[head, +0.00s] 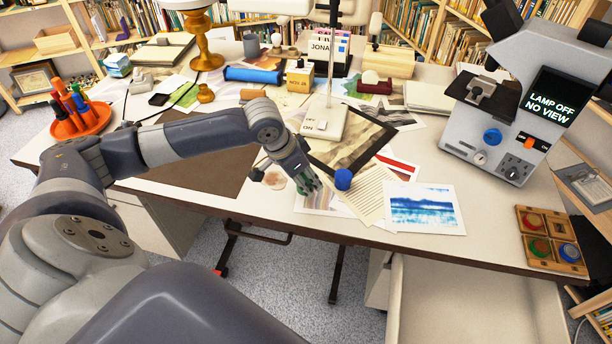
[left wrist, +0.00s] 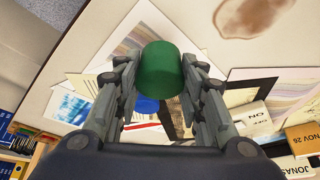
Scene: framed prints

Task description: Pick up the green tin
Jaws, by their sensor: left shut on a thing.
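The green tin (left wrist: 160,70) is a small plain cylinder between the two fingers of my left gripper (left wrist: 160,92) in the left wrist view. The fingers are shut on its sides. In the head view my left gripper (head: 300,178) is over the front edge area of the desk, and the tin is mostly hidden there by the fingers. How far the tin is above the desk is hard to tell. A blue tin (head: 343,179) stands on papers just right of the gripper; part of it shows behind the green tin in the left wrist view (left wrist: 147,104). My right gripper is not in view.
A wooden tray (head: 522,229) with red, green and blue round spots sits at the desk's front right corner. A grey viewer (head: 470,125) with a "LAMP OFF NO VIEW" screen stands behind it. Prints, a lamp base (head: 325,122) and a pen holder (head: 80,122) crowd the desk.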

